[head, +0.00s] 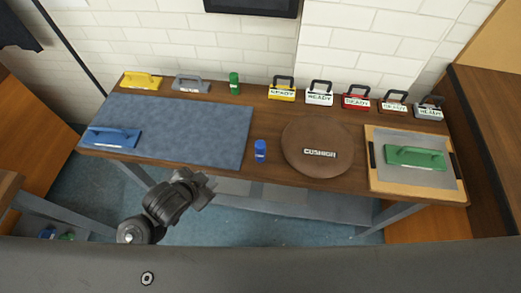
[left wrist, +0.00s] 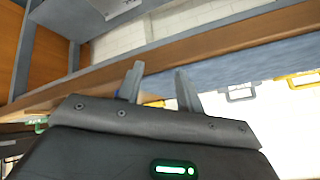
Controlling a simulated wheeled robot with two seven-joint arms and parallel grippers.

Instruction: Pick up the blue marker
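The blue marker (head: 260,151) is a short blue cylinder standing upright near the front edge of the wooden table (head: 270,107), between the blue-grey mat and the round brown cushion. My left gripper (head: 207,188) is in front of the table edge, to the left of the marker and apart from it. In the left wrist view its two fingers (left wrist: 159,86) are spread with nothing between them. A sliver of blue shows beside one finger there; I cannot tell what it is. My right gripper is not in view.
The blue-grey mat (head: 190,123) bears a blue-handled block (head: 110,137). The cushion (head: 318,146) lies right of the marker. A green block (head: 414,157) sits on a board (head: 385,180). A green cylinder (head: 234,84) and several READY-labelled items (head: 319,96) line the back.

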